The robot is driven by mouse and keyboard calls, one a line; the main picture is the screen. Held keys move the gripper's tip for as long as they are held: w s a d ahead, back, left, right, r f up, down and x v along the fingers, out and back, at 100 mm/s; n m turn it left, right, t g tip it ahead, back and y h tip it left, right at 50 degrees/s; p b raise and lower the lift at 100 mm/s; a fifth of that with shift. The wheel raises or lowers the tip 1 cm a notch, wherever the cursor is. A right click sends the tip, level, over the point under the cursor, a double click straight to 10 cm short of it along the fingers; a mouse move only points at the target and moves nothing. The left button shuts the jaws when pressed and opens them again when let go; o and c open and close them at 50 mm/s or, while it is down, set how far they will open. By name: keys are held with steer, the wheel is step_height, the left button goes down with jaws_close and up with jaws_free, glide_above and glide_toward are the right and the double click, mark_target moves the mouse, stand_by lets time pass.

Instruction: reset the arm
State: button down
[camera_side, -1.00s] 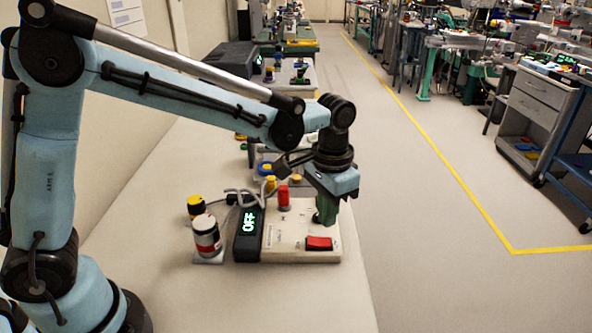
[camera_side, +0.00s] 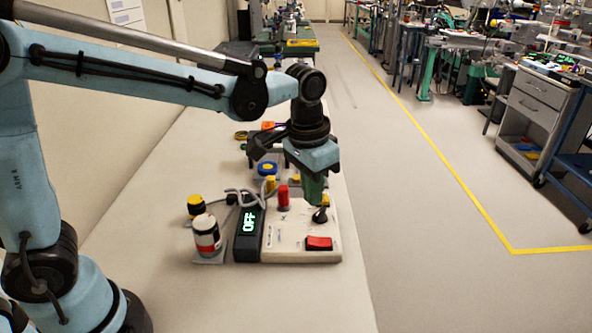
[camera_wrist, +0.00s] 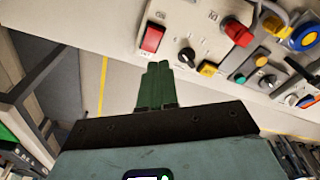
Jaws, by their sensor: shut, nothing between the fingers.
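My gripper (camera_side: 314,200) is shut and empty. Its green fingers sit above the pale control panel (camera_side: 285,243), just over a black knob (camera_side: 320,215). In the wrist view the closed fingers (camera_wrist: 157,68) lie together, beside the black knob (camera_wrist: 187,56) in that picture. I cannot tell exactly how large the gap to the panel is. The panel carries a red rocker switch (camera_side: 319,243) and a red upright part (camera_side: 283,197). A dark display (camera_side: 249,232) at its left end reads OFF in green.
A red, white and black cylinder (camera_side: 207,235) and a yellow-topped black one (camera_side: 196,206) stand left of the panel. A grey cable (camera_side: 238,193) loops behind the display. A blue round button (camera_side: 267,168) lies farther back. The bench front is clear.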

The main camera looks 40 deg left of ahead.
steer(key=s+a+n+t, duration=0.2)
steer(key=s+a+t, duration=0.4)
steer(key=s+a, duration=0.3)
steer(key=shift+s+a+r+n, duration=0.3)
steer(key=shift+s+r, duration=0.05)
steer(key=shift+s, duration=0.1)
